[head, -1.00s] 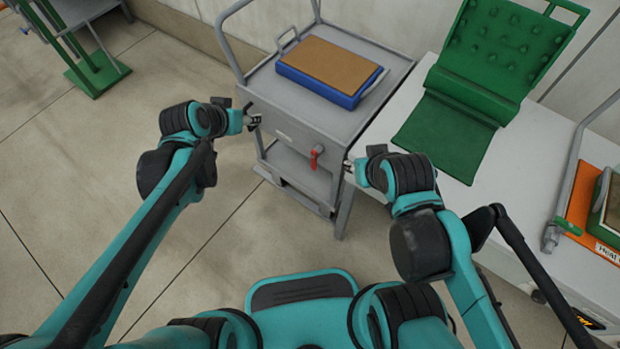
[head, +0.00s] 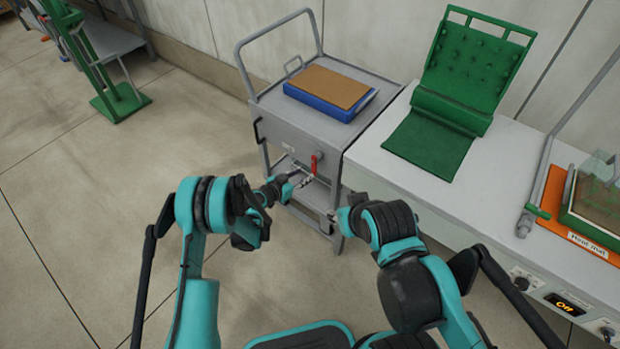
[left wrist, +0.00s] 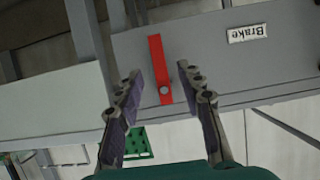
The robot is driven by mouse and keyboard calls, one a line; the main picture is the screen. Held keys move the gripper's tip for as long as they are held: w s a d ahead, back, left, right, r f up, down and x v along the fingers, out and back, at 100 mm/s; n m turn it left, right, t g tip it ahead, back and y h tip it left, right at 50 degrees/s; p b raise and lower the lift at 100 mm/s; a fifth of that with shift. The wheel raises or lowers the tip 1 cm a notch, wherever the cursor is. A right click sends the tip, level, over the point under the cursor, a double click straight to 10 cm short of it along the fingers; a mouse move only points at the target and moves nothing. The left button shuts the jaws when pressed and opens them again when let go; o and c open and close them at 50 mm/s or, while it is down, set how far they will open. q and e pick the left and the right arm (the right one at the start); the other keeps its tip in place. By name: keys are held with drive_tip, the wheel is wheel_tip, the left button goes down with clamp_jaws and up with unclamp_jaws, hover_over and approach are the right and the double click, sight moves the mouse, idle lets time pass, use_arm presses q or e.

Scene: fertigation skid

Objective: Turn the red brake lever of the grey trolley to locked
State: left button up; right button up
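The red brake lever (head: 315,162) hangs straight down from its pivot on the front panel of the grey trolley (head: 290,128). It shows large in the left wrist view (left wrist: 158,60), where the picture is upside down and the "Brake" label (left wrist: 250,33) sits beside it. My left gripper (head: 303,179) is in front of the panel by the lever. In the left wrist view its open fingers (left wrist: 160,82) lie on either side of the lever, with a gap on both sides. My right gripper (head: 335,214) is right of the lever, near the trolley's front leg; its opening is too small to tell.
A blue box with a brown top (head: 328,92) sits on the trolley. A white bench (head: 395,180) with a green seat-like piece (head: 440,140) adjoins the trolley on the right. A green stand (head: 120,102) is at the far left. The floor in front is clear.

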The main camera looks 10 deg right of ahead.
sight(313, 170)
use_arm(q)
drive_tip(key=x, duration=0.2)
drive_tip(key=b+x, duration=0.1)
drive_tip(key=x, duration=0.1)
drive_tip(key=b+x, duration=0.1)
drive_tip(key=x, duration=0.1)
drive_tip(key=shift+d+f, duration=0.25)
drive_tip(key=shift+f, duration=0.25)
drive_tip(key=shift+w+d+f+b, duration=0.15)
drive_tip(key=shift+w+d+b, duration=0.15)
drive_tip(key=shift+w+d, duration=0.15)
clamp_jaws()
